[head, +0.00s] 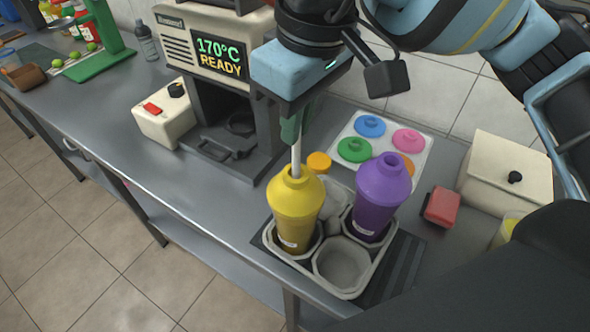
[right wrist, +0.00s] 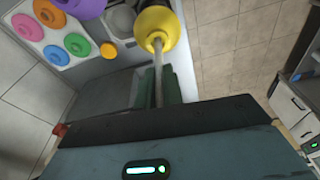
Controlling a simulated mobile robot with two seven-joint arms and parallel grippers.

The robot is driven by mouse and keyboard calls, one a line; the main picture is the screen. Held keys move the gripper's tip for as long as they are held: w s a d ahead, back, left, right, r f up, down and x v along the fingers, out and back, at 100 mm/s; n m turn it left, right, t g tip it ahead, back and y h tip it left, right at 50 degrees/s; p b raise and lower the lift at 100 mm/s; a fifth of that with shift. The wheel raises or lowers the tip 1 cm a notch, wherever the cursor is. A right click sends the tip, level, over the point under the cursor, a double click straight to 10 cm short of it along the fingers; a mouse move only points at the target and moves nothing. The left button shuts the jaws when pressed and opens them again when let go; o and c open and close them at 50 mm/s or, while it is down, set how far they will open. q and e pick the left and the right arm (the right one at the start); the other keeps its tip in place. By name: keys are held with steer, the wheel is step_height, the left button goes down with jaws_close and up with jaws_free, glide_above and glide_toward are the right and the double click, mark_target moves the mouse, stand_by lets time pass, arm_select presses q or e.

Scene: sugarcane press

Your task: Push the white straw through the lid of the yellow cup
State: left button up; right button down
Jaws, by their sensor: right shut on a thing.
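The yellow cup (head: 295,222) with its yellow lid stands upright in the front-left compartment of a grey cup holder (head: 338,291). My right gripper (head: 291,128) is above the cup, its green fingers shut on the white straw (head: 296,158). The straw points down, nearly upright, and its lower end meets the opening in the top of the lid. In the right wrist view the straw (right wrist: 158,75) runs from between the fingers to the lid of the yellow cup (right wrist: 160,17). How far its tip is inside is hidden. My left gripper is not in view.
A purple cup (head: 379,195) stands in the holder, right of the yellow one; the front compartment is empty. Behind are a tray of coloured lids (head: 428,160) and a machine reading 170°C READY (head: 220,57). A red block (head: 441,207) and a cream box (head: 500,175) stand right.

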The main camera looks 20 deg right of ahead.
steer(key=shift+f+b, duration=1)
steer(key=shift+f, duration=0.75)
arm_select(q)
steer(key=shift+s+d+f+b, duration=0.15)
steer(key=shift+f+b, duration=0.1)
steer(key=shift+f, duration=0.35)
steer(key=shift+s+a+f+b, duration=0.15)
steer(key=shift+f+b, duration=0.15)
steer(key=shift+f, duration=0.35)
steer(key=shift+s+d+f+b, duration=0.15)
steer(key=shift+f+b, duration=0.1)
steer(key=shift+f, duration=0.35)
arm_select(e)
steer(key=shift+f, duration=1.15)
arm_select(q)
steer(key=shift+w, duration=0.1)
arm_select(e)
steer(key=c, duration=1.5)
jaws_free()
steer(key=shift+o, duration=0.2)
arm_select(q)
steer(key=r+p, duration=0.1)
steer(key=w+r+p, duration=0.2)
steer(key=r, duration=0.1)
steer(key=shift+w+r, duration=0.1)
arm_select(e)
step_height(320, 180, up, 7)
glide_above(293, 170)
steer(key=shift+d, duration=0.3)
